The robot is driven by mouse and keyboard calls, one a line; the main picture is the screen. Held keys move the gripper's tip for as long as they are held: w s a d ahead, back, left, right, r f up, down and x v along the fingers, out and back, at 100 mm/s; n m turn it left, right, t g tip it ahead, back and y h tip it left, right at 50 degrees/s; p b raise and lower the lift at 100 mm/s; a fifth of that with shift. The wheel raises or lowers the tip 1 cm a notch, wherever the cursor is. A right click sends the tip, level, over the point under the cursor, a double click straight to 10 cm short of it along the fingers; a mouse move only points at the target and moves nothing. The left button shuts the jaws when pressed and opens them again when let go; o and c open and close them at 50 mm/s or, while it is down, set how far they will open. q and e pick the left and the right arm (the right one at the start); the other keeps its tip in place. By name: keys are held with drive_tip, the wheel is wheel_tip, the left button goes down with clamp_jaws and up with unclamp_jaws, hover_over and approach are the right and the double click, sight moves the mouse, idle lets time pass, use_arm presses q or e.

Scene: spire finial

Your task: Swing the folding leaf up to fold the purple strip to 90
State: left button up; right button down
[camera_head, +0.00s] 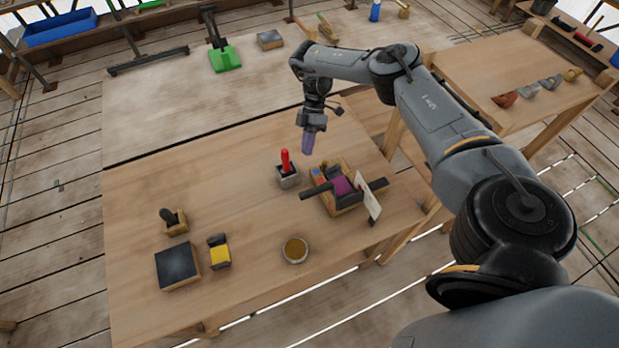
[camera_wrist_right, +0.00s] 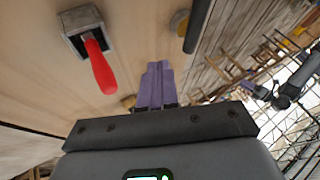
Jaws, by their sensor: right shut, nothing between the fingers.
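The folding tool (camera_head: 329,203), a wooden block with dark bars, stands near the right end of the bench. The purple strip (camera_head: 342,186) shows in its middle, between the dark bars. A pale upright plate (camera_head: 368,203) stands on its right side; I cannot tell whether this is the leaf. My right gripper (camera_head: 307,150) is above the bench, behind the tool and apart from it. Its purple fingers are shut and empty, as the right wrist view (camera_wrist_right: 155,72) also shows. My left gripper is out of view.
A red-handled tool (camera_head: 286,160) stands in a grey holder (camera_head: 288,179) just left of the folding tool. A round dish (camera_head: 295,250), a yellow-and-black block (camera_head: 219,254) and a dark-topped block (camera_head: 177,267) stand nearer the front. The bench's left middle is clear.

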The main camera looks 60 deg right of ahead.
drive_tip(key=s+a+f+p, duration=0.4)
drive_tip(key=a+f, duration=0.2)
drive_tip(key=a, duration=0.1)
idle(0.4)
drive_tip(key=p, duration=0.1)
drive_tip(key=s+a+r+p, duration=0.1)
drive_tip(key=p, duration=0.1)
drive_tip(key=shift+s, duration=0.25)
idle(0.5)
